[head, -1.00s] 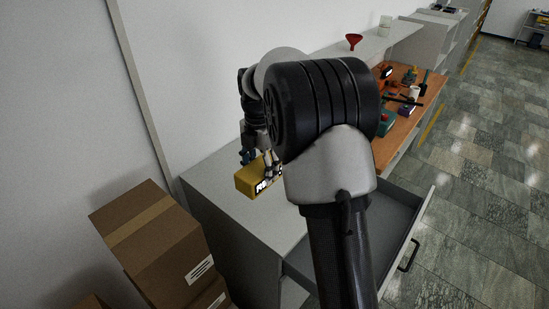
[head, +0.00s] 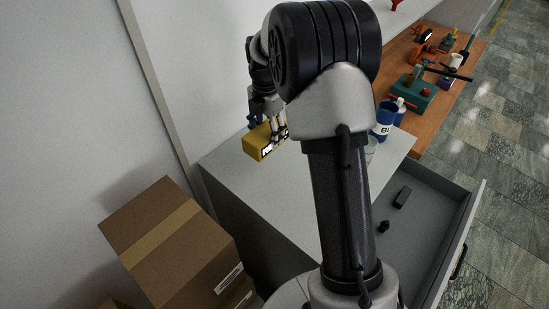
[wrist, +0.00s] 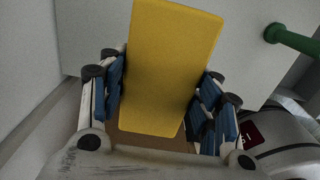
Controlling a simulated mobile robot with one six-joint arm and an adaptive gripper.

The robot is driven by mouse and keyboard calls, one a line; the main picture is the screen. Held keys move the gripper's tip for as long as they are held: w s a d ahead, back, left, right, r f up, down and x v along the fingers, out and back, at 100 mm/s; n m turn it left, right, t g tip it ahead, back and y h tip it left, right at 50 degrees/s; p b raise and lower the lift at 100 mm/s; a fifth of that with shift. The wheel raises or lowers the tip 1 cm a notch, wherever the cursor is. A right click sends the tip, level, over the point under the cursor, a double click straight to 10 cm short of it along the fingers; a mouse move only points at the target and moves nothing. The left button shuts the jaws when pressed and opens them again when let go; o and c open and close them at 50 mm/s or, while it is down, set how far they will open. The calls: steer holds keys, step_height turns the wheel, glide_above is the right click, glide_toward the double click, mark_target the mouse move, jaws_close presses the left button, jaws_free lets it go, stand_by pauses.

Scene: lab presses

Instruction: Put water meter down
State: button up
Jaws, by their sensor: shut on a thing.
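In the wrist view the yellow box (wrist: 172,65) sits between the two blue-padded fingers of my gripper (wrist: 163,105). In the head view the box is over the grey cabinet top (head: 250,188), near the wall. I cannot tell whether its underside touches the surface.
An open grey drawer (head: 425,215) holds small dark items. A blue labelled container (head: 384,120) stands on the right, before an orange-brown bench (head: 428,125) with tools. Cardboard boxes (head: 170,240) stand at lower left. A green rod-like part (wrist: 290,40) shows in the wrist view.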

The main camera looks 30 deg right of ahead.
step_height(320, 180, down, 13)
steer(key=shift+w+f+b, duration=0.1)
steer(key=shift+f+b, duration=0.1)
steer(key=shift+b, duration=0.55)
steer(key=shift+f, duration=0.1)
steer(key=o, duration=1.3)
